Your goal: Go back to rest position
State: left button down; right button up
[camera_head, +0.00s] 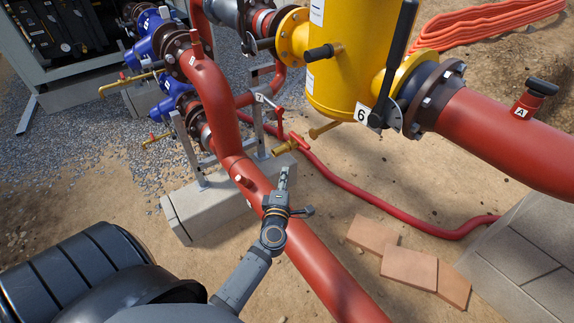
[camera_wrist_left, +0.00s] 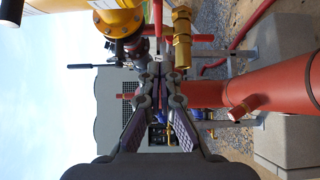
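My left gripper (camera_head: 284,178) reaches up from the bottom of the head view, above the red sloping pipe (camera_head: 312,255). In the left wrist view my left gripper (camera_wrist_left: 160,78) has its fingers running inward from a wide base to tips that come together, with nothing seen held between them. A brass valve with a red lever (camera_head: 292,145) lies just beyond the tips in the head view, apart from them. A brass fitting (camera_wrist_left: 182,38) shows past the tips in the left wrist view. My right gripper is in neither view.
A yellow vessel (camera_head: 345,50) with a black-handled valve stands at the top. A thick red pipe (camera_head: 505,140) runs to the right. Blue pumps (camera_head: 165,45) are at the upper left. Terracotta slabs (camera_head: 408,266) and concrete blocks (camera_head: 525,255) lie at lower right. Sandy ground is open between them.

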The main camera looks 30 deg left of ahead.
pick_arm(q)
jog(key=s+d+r+m+h, duration=0.1)
jog(key=d+r+m+h, duration=0.1)
jog(key=d+m+h, duration=0.4)
jog(key=s+d+r+m+h, duration=0.1)
jog(key=d+r+m+h, duration=0.1)
jog(key=d+m+h, duration=0.4)
jog(key=s+d+f+m+g, duration=0.4)
jog(key=s+f+m+g, duration=0.1)
jog(key=m, duration=0.3)
jog(key=s+a+f+m+g+y, duration=0.25)
jog(key=s+a+g, duration=0.2)
jog(key=s, duration=0.25)
jog(key=s+a+f+m+g+y, duration=0.1)
jog(key=s+a+f+g+y, duration=0.15)
jog(key=s+a, duration=0.35)
notch_tip(320, 180, down, 23)
jog(key=s+a+g+p, duration=0.2)
jog(key=s, duration=0.1)
jog(key=s+a+f+g, duration=0.1)
jog(key=s+f, duration=1.5)
jog(key=s, duration=0.3)
jog(key=shift+a+f+p, duration=0.25)
jog(key=shift+f+p, duration=0.05)
jog(key=shift+p, duration=0.1)
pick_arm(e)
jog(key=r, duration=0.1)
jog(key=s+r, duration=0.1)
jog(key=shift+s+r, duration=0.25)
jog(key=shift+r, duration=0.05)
